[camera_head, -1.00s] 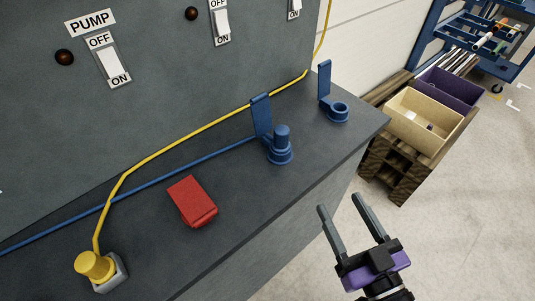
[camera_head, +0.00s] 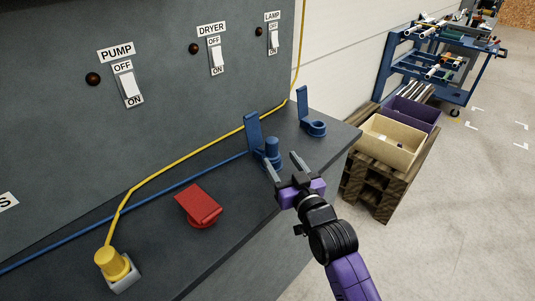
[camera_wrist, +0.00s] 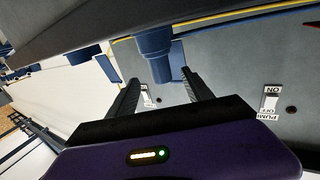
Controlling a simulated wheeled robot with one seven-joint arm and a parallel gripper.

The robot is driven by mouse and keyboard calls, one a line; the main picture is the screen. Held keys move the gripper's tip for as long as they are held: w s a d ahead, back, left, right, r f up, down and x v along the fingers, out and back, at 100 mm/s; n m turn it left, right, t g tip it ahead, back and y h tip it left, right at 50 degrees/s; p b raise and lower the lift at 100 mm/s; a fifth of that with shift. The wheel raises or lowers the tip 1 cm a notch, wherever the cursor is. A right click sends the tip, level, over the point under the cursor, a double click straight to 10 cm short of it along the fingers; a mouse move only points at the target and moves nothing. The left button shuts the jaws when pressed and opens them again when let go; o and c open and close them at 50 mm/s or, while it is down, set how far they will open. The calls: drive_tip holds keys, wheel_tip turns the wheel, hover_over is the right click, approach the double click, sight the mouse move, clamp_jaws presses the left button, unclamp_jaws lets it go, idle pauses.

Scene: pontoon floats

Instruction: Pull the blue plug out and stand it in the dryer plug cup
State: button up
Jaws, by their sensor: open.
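The blue plug (camera_head: 272,147) stands upright in a blue holder with a tall back tab (camera_head: 254,131) on the dark bench. A blue cord (camera_head: 150,188) runs to it from the left. A second blue cup (camera_head: 315,128), an open ring with its own back tab, stands empty farther right along the bench. My gripper (camera_head: 281,162) is open and empty, close in front of the plug. In the wrist view, the plug (camera_wrist: 155,50) lies in line with the gap between my fingers (camera_wrist: 158,82); I cannot tell whether it is between them.
A red block-like piece (camera_head: 200,204) and a yellow plug (camera_head: 111,263) in a grey socket sit on the bench to the left. A yellow cord (camera_head: 180,160) runs along the back panel. PUMP, DRYER and LAMP switches are above. Bins (camera_head: 392,139) stand beyond the bench's right end.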

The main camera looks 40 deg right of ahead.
sight(274, 151)
drive_tip(key=p+x, duration=0.1)
drive_tip(key=x, duration=0.4)
drive_tip(key=shift+w+d, duration=0.1)
drive_tip(key=shift+w, duration=0.25)
drive_tip(key=shift+c, duration=0.5)
clamp_jaws()
